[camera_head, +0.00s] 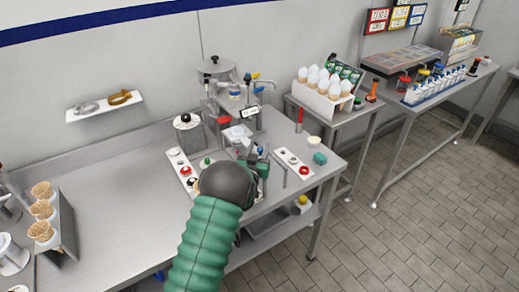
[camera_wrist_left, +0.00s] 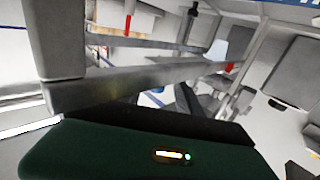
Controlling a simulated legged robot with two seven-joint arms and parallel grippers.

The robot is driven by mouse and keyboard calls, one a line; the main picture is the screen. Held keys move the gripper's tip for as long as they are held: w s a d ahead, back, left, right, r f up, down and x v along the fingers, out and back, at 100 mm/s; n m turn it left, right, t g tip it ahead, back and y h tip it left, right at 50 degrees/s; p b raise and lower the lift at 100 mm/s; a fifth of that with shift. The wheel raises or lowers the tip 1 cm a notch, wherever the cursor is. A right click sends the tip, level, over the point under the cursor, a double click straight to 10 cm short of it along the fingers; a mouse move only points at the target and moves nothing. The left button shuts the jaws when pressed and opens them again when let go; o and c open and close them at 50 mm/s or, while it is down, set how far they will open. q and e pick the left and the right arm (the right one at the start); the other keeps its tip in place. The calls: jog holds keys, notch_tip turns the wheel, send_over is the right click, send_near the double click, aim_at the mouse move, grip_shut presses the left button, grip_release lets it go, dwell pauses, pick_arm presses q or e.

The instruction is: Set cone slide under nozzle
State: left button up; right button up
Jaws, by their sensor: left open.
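My left arm comes in from the bottom in the head view, with a green sleeve and a dark grey wrist. My left gripper (camera_head: 256,158) is open and over the front of the steel counter, below a dispensing machine (camera_head: 238,96) with red, blue and yellow handles. A nozzle and a cone slide cannot be told apart clearly there; the wrist hides part of that area. In the left wrist view, a pale grey bar and a red-tipped part (camera_wrist_left: 230,67) show close by, tilted. I see nothing held. My right gripper is in neither view.
White strips with small knobs lie left (camera_head: 180,170) and right (camera_head: 293,162) of my gripper on the counter (camera_head: 120,190). Waffle cones (camera_head: 43,208) stand in a holder at left. The counter's left middle is clear.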

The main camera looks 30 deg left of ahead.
pick_arm(q)
jog(key=w+d+v, duration=0.1)
jog(key=d+v, duration=0.2)
jog(key=v, duration=1.7)
jog(key=s+d+f+m+g+h+b, duration=0.1)
jog(key=s+d+f+g+h+b, duration=0.2)
jog(key=d+f+g+h, duration=0.2)
jog(key=d+f+g, duration=0.1)
jog(key=d+f, duration=0.2)
jog(key=f, duration=0.2)
jog(key=shift+s+m+g+b, duration=0.3)
jog(key=shift+g+b, duration=0.1)
jog(key=shift+w+f, duration=0.1)
jog(key=shift+f, duration=0.1)
